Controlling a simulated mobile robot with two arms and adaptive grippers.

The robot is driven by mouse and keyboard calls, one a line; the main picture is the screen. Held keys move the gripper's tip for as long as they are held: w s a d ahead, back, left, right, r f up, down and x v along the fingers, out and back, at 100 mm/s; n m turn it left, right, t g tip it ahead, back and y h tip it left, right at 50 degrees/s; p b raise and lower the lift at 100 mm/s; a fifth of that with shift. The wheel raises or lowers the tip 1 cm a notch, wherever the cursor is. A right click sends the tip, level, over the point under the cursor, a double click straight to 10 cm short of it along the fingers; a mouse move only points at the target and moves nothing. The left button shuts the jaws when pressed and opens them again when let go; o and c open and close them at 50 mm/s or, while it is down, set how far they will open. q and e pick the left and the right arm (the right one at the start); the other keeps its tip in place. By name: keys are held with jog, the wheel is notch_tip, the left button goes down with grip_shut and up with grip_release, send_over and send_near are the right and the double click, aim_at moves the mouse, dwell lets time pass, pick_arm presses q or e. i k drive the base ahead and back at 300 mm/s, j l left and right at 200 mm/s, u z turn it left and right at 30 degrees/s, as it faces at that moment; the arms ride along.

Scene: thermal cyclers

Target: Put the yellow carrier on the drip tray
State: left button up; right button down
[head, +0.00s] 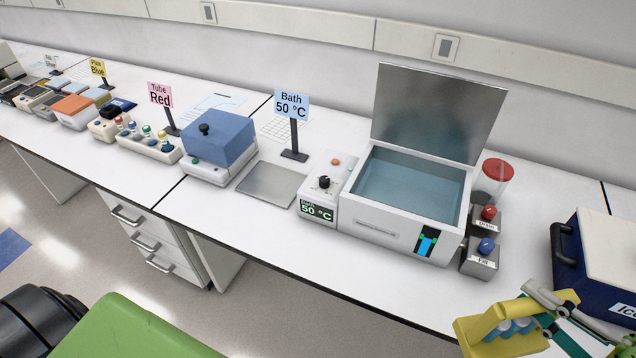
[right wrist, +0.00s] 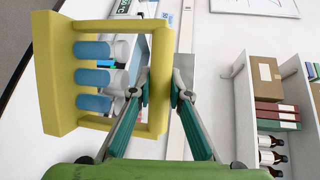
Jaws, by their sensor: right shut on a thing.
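The yellow carrier (head: 480,332) is at the lower right of the head view, in front of the bench edge. It holds tubes with blue bodies; in the right wrist view the carrier (right wrist: 47,75) shows several of them with pale caps. My right gripper (head: 543,298) is shut on the carrier's handle bar; its fingertips (right wrist: 160,85) pinch the bar from both sides. The drip tray (head: 270,184), a flat grey metal plate, lies empty on the bench left of the water bath, far from the carrier. My left gripper is not in view.
The water bath (head: 360,218) stands with its lid (head: 437,112) raised. The Bath 50 °C sign (head: 292,106) stands behind the drip tray. A blue-lidded device (head: 213,140) is left of the tray. Drain and Fill knobs (head: 487,213) and an ice box (head: 570,262) are to the right.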

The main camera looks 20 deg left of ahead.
aim_at(272, 182)
jog(key=j, duration=1.6)
jog(key=i+j, duration=0.1)
jog(key=j, duration=0.25)
jog(key=i+j, duration=0.1)
jog(key=j, duration=0.25)
jog(key=i+j, duration=0.1)
jog(key=i, duration=0.1)
